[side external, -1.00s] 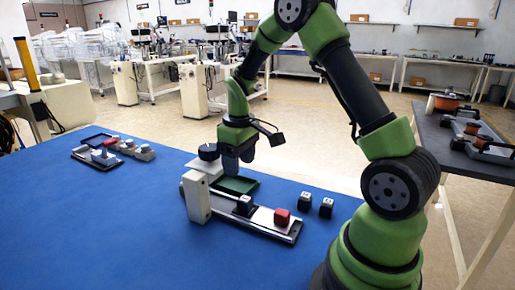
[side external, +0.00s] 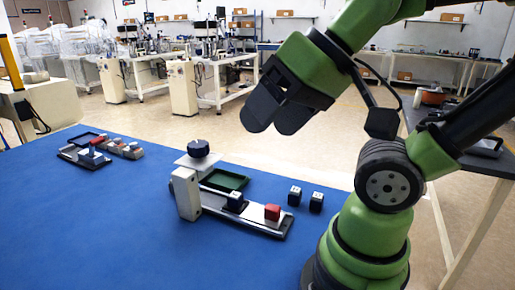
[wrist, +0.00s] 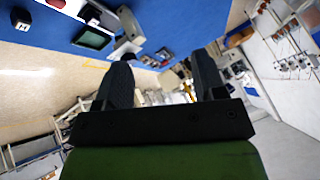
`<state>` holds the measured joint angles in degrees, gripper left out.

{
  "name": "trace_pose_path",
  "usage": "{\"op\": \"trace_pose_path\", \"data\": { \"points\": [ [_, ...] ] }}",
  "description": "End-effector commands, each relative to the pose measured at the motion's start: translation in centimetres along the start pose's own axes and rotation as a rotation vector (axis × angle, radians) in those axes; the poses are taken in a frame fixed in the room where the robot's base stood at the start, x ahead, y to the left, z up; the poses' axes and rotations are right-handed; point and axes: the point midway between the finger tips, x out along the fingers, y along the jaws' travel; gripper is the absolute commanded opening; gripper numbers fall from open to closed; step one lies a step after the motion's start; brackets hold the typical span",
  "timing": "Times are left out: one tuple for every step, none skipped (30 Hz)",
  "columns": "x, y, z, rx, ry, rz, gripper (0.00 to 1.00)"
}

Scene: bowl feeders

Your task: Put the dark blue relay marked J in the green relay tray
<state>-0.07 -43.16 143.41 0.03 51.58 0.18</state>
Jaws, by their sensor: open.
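My gripper (side external: 275,112) is raised high above the table, tilted, with its fingers pointing down and left. In the wrist view my gripper (wrist: 163,78) is open, with nothing between its fingers. The green tray (side external: 242,184) lies behind the feeder track and looks empty; it also shows in the wrist view (wrist: 93,38). Two dark blue relays with white marks, a left one (side external: 294,196) and a right one (side external: 316,202), stand on the blue table right of the tray. Another dark blue relay (side external: 235,202) sits on the track. I cannot read which is marked J.
The feeder track (side external: 256,222) carries a red relay (side external: 272,213) at its right. A pale post (side external: 186,194) and a dark round knob (side external: 199,148) on a pale plate stand at its left. A second track group (side external: 82,158) lies far left. The front table is clear.

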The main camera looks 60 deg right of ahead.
Motion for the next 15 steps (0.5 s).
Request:
{"op": "trace_pose_path", "data": {
  "points": [
    [0.0,0.0,0.0,0.0,0.0,0.0,0.64],
    [0.0,0.0,0.0,0.0,0.0,0.0,0.64],
    [0.0,0.0,0.0,0.0,0.0,0.0,0.64],
    [0.0,0.0,0.0,-0.001,0.0,0.0,0.64],
    [0.0,0.0,0.0,-0.001,0.0,0.001,0.64],
    [0.0,0.0,-0.1,-0.001,0.0,0.001,0.64],
    [0.0,0.0,-0.1,-0.001,0.0,0.001,0.64],
    [0.0,0.0,-0.1,-0.001,0.0,0.001,0.64],
    [0.0,0.0,-0.1,-0.002,0.0,0.001,0.64],
    [0.0,0.0,-0.1,-0.007,-0.001,0.003,0.64],
    [0.1,0.0,-0.2,-0.016,-0.003,0.007,0.64],
    [0.2,0.1,-0.5,-0.036,-0.008,0.015,0.64],
    [0.4,0.1,-0.8,-0.062,-0.015,0.025,0.64],
    [0.7,0.2,-1.1,-0.095,-0.025,0.037,0.64],
    [1.1,0.4,-1.8,-0.154,-0.041,0.058,0.64]
  ]
}}
